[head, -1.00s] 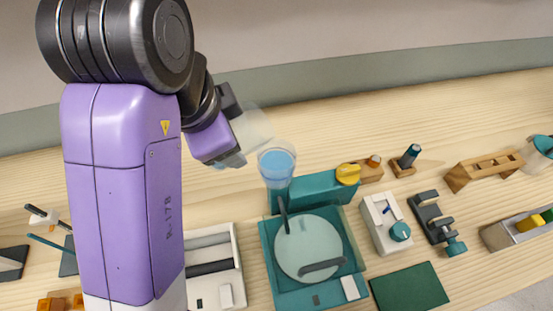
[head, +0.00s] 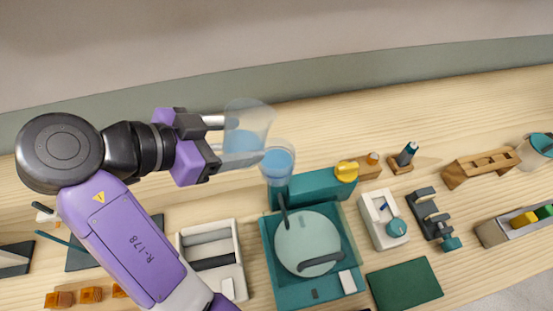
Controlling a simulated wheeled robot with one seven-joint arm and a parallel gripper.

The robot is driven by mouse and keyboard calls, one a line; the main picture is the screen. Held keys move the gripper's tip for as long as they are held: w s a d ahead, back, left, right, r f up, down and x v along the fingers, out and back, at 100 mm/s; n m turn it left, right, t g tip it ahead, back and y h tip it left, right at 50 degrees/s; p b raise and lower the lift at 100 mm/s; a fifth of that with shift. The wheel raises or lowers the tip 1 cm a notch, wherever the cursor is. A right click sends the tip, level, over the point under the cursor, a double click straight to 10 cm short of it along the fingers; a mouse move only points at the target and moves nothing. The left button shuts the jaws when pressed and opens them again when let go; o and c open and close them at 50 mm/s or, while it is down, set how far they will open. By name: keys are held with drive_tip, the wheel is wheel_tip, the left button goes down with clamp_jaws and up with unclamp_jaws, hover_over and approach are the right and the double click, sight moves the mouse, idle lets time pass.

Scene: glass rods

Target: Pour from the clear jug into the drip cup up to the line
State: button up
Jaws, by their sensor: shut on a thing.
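The clear jug (head: 247,118) is in the head view, held by my gripper (head: 222,143), which is shut on it from the left. The jug holds blue liquid in its lower part and looks roughly upright. The drip cup (head: 277,163) is a clear cup with blue liquid in it, on the back left of a teal machine. The jug is just up and left of the cup in the picture, and their outlines nearly touch. I see no stream between them. The line on the cup is too small to make out.
Bare wood lies behind.

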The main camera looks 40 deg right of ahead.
drive_tip(key=s+a+r, duration=0.3)
drive_tip(key=s+a, duration=0.1)
drive_tip(key=s, duration=0.5)
drive_tip(key=shift+b, duration=0.4)
drive_tip(key=shift+s+d, duration=0.1)
drive_tip(key=shift+s, duration=0.05)
idle(0.4)
